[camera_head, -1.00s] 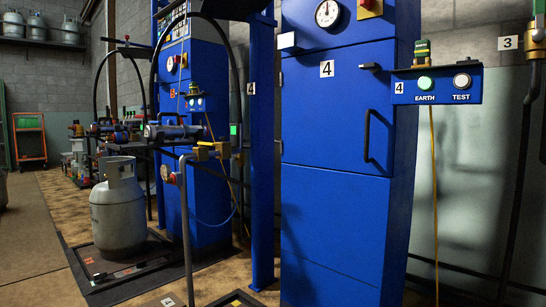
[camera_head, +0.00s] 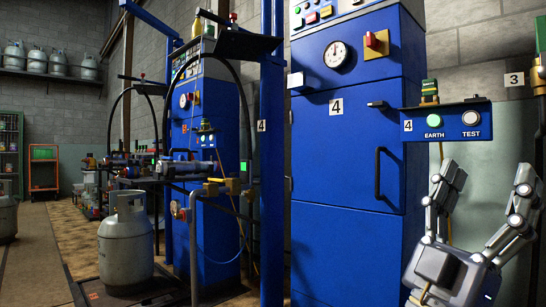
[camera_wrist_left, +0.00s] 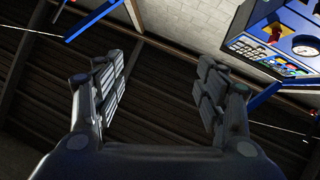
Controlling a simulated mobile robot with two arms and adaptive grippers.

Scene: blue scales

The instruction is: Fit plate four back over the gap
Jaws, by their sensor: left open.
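My left gripper (camera_head: 488,180) is in the lower right of the head view, fingers pointing up and spread apart. It is open and empty, in front of the wall right of the blue cabinet (camera_head: 345,155). In the left wrist view the open fingers (camera_wrist_left: 158,75) frame only the dark ceiling. A small sign marked 4 (camera_head: 336,106) is on the cabinet front. I cannot make out a loose plate four or a gap in either view. My right gripper is not in view.
A blue box with EARTH and TEST buttons (camera_head: 452,121) is just above my left gripper. A grey gas cylinder (camera_head: 126,245) stands at the lower left. Blue posts and pipework stand left of the cabinet. Open floor (camera_head: 35,250) lies at far left.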

